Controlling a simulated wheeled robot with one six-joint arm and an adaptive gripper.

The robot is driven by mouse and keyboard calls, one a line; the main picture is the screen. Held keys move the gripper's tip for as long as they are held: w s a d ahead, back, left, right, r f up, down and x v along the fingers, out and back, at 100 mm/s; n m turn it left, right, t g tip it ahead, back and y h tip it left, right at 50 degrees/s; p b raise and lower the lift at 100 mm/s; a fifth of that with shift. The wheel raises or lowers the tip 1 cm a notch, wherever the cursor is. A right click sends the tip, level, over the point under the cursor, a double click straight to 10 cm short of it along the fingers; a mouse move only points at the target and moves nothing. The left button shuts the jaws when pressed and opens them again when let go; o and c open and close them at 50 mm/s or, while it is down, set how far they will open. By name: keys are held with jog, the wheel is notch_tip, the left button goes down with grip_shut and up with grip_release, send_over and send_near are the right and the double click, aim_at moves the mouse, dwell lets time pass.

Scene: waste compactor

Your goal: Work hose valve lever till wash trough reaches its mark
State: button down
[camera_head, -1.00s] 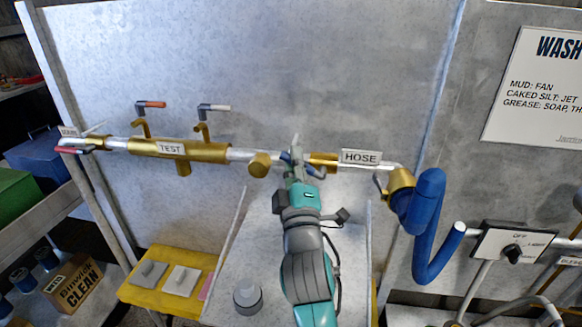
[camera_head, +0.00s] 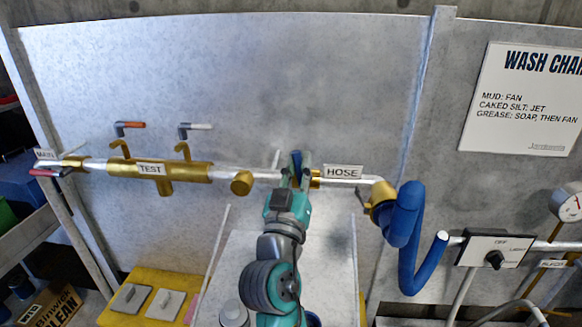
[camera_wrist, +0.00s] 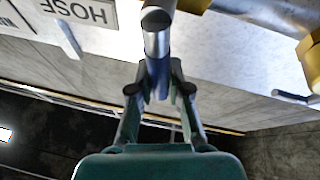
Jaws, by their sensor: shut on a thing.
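The hose valve lever (camera_head: 295,158) has a blue grip and stands roughly upright on the brass and silver pipe, left of the HOSE label (camera_head: 343,171). My gripper (camera_head: 299,168) is shut on the lever. In the wrist view, the lever's metal stem and blue grip (camera_wrist: 158,70) run down between my gripper's fingers (camera_wrist: 160,92). A pale grey panelled structure (camera_head: 232,258) lies below the pipe, partly behind my arm; I cannot tell whether it is the wash trough. No water level or mark is visible.
The TEST valves (camera_head: 152,170), with red and white handles, are left along the pipe. A yellow shelf (camera_head: 150,300) is lower left.

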jog(key=shift+d+m+g+h, duration=0.2)
jog(key=shift+d+m+h, duration=0.15)
jog(key=shift+m, duration=0.45)
jog(key=shift+d+m+g+h, duration=0.2)
jog(key=shift+d+m+h, duration=0.15)
jog(key=shift+m, duration=0.45)
jog(key=c, duration=1.1)
grip_release()
jog(key=shift+s, duration=0.1)
jog(key=v, duration=1.2)
jog(key=shift+f, duration=0.1)
